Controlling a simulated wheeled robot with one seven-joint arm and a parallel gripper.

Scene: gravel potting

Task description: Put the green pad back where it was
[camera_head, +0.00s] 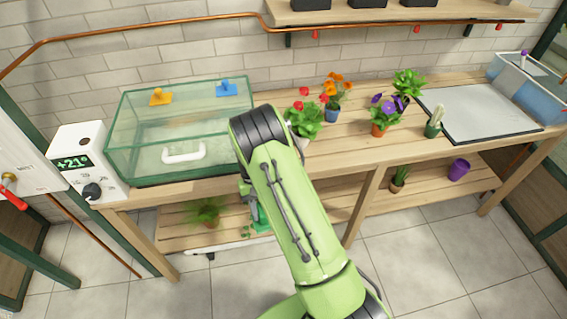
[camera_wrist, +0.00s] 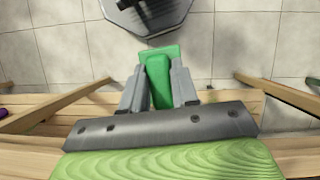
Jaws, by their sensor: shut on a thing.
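My gripper (camera_wrist: 158,88) is shut on the green pad (camera_wrist: 160,52). In the wrist view the pad's upright part is between the two grey fingers and its flat plate shows beyond the fingertips. In the head view the green pad (camera_head: 262,227) shows low, in front of the bench and near the lower shelf; my arm partly hides my gripper there. A yellow pad (camera_head: 160,97) and a blue pad (camera_head: 227,88) sit at the back of the glass tank (camera_head: 150,180), to the left of my arm.
The bench (camera_head: 350,152) holds potted flowers (camera_head: 305,118), a cactus pot (camera_head: 433,126) and a grey tray (camera_head: 480,112). A white device (camera_head: 85,150) stands left of the tank. The lower shelf (camera_head: 345,215) bears a few plants. The tiled floor (camera_head: 430,270) in front is clear.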

